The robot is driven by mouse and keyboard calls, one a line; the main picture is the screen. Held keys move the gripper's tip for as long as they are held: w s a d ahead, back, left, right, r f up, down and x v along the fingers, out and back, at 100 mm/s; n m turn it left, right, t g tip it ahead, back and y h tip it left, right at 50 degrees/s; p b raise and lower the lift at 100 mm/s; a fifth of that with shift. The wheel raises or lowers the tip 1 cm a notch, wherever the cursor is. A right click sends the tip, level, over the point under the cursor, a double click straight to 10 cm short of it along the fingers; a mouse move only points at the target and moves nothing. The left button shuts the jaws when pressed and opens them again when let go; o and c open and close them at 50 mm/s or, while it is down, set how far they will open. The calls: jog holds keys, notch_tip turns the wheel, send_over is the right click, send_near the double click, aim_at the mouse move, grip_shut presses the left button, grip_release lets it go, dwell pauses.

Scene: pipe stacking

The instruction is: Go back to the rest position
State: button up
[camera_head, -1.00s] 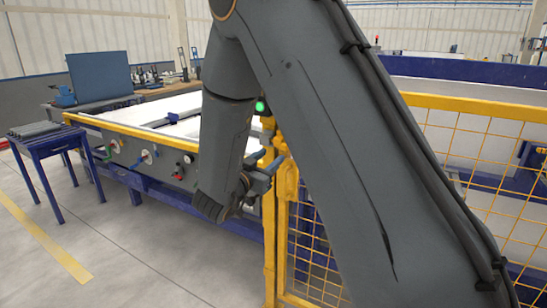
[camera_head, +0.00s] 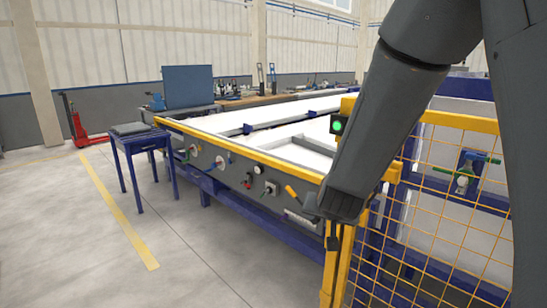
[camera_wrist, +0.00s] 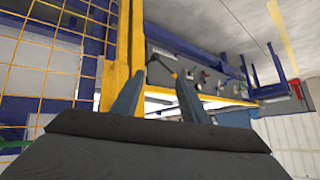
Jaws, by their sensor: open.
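My gripper (camera_wrist: 158,98) shows in the wrist view as two grey-blue fingers spread apart, with nothing between them. In the head view my dark grey arm hangs down on the right, its lower end near the yellow fence post. No pipe is seen in the gripper.
A yellow mesh fence (camera_head: 440,215) stands at the right, close to my arm. A long blue machine table (camera_head: 250,215) with a yellow edge runs behind it. A small blue table (camera_head: 140,140) stands at left. A red pallet jack (camera_head: 80,125) is farther back. The left floor is clear.

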jog(key=s+d+f+n+g, duration=0.1)
jog(key=s+g, duration=0.3)
jog(key=s, duration=0.8)
jog(key=s+d+f+n+g, duration=0.2)
jog(key=s+d+g, duration=0.2)
jog(key=s, duration=0.9)
jog(key=shift+s+f+n+g+y, duration=0.2)
jog(key=shift+n+g+y, duration=0.1)
jog(key=shift+g+y, duration=0.15)
